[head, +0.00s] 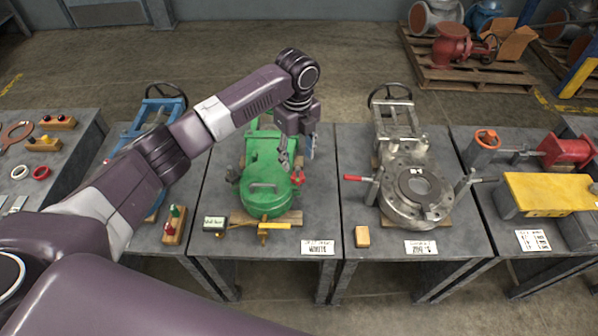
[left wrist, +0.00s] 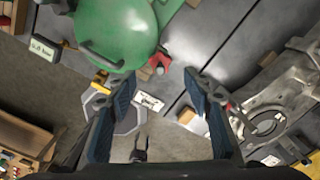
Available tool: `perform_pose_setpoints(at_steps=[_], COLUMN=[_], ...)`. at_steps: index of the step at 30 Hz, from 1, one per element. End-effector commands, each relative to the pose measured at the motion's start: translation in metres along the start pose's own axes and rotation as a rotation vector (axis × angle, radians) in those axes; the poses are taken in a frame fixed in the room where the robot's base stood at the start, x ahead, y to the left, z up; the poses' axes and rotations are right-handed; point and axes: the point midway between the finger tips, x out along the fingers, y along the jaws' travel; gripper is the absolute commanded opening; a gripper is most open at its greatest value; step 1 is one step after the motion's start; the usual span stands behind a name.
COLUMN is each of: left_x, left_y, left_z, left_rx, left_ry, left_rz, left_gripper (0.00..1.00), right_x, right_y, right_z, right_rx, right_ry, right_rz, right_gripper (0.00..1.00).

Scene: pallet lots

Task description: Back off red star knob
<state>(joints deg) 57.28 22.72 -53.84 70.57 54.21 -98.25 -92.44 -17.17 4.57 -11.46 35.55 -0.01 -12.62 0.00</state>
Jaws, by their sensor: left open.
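The red star knob (head: 298,177) sits on the right side of a green rounded vessel (head: 266,188) on the second table. It also shows in the left wrist view (left wrist: 159,60), beside the green vessel (left wrist: 117,32) and just beyond the fingertips. My left gripper (head: 297,157) hangs above the knob, pointing down, with its fingers apart. In the left wrist view the open gripper (left wrist: 158,82) has nothing between its blue-padded fingers; the knob appears between and beyond the tips. Height above the knob is hard to tell.
A grey flanged valve (head: 416,190) with a red-handled lever stands on the table to the right. A yellow-handled part (head: 274,226) and a small display box (head: 214,224) lie in front of the vessel. A white label card (head: 318,247) is at the table's front edge.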

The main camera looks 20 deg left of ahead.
Motion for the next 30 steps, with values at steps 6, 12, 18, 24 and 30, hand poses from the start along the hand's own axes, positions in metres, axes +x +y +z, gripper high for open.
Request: perform_pose_setpoints(at_steps=[6,12,18,24,30], left_x=[0.026,0.057,0.074,0.076,0.076], left_y=[0.002,0.001,0.0,0.0,0.0], left_z=[0.0,0.0,0.0,0.0,0.0], left_rx=[0.003,0.001,0.002,0.002,0.002], left_ry=[0.002,0.0,0.0,-0.001,-0.001], left_rz=[0.006,0.003,0.001,0.0,0.0], left_gripper=[0.46,0.46,0.46,0.46,0.33], right_x=[-0.004,-0.006,-0.007,-0.006,-0.006], right_y=[0.0,0.0,0.0,0.0,0.0], right_z=[0.0,0.0,0.0,0.0,0.0], right_rx=[0.0,0.0,0.0,0.0,0.0], right_ry=[0.0,0.0,0.0,0.0,0.0], right_rz=[0.0,0.0,0.0,0.0,0.0], right_gripper=[0.46,0.46,0.46,0.46,0.46])
